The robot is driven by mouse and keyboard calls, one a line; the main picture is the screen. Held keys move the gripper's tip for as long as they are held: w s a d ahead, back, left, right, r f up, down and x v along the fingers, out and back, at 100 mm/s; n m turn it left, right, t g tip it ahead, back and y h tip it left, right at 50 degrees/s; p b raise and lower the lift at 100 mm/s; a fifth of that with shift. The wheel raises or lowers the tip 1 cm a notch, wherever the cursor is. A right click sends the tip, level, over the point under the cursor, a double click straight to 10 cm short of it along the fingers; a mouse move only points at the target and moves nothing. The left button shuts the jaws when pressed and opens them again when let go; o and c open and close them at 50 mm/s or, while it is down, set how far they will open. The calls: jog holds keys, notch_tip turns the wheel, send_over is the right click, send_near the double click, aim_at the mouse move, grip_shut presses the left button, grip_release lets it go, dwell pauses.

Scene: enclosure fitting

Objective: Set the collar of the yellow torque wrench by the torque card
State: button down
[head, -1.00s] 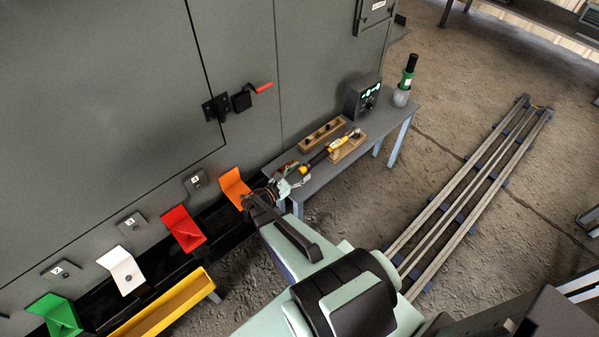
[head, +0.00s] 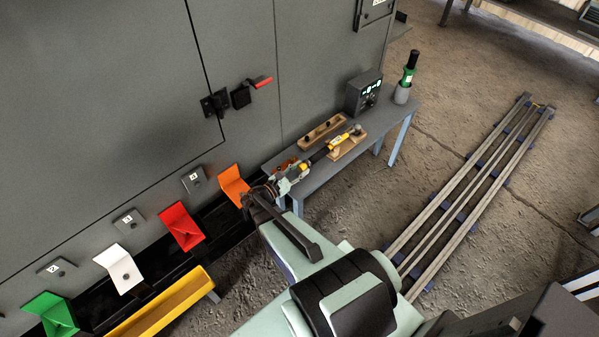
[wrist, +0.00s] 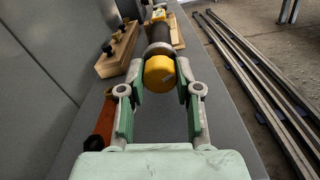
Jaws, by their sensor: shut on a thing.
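The yellow torque wrench (head: 341,140) lies in a wooden cradle (head: 348,150) on the grey bench, its dark handle towards me. My gripper (head: 303,168) is at the near end of the handle. In the wrist view my gripper (wrist: 160,82) is shut on the round yellow collar (wrist: 159,73), with one finger on each side. The wrench's dark handle (wrist: 157,38) runs away behind the collar. Any scale marks on the collar are not visible. I cannot make out a torque card.
A wooden block with dark pegs (head: 324,130) lies beside the wrench against the cabinet. A dark box with green displays (head: 363,94) and a green-and-black tool in a grey holder (head: 408,76) stand farther along the bench. An orange-red object (wrist: 103,124) lies left of my gripper.

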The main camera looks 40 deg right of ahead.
jog(key=m+b, duration=0.1)
jog(key=b, duration=0.1)
jog(key=m+b, duration=0.2)
jog(key=b, duration=0.1)
jog(key=shift+s+f+b, duration=0.15)
jog(key=shift+f+b, duration=0.15)
jog(key=shift+f, duration=0.1)
jog(key=m+b, duration=0.2)
jog(key=b, duration=0.2)
jog(key=shift+m, duration=0.4)
jog(key=m+b, duration=0.3)
jog(key=b, duration=0.2)
jog(key=shift+r+m+b, duration=0.15)
jog(key=shift+m+b, duration=0.15)
jog(key=shift+b, duration=0.1)
jog(key=shift+r+m+b, duration=0.1)
jog(key=shift+m+b, duration=0.5)
jog(key=shift+b, duration=0.05)
jog(key=shift+r, duration=0.1)
jog(key=c, duration=0.8)
grip_release()
jog(key=shift+a, duration=0.1)
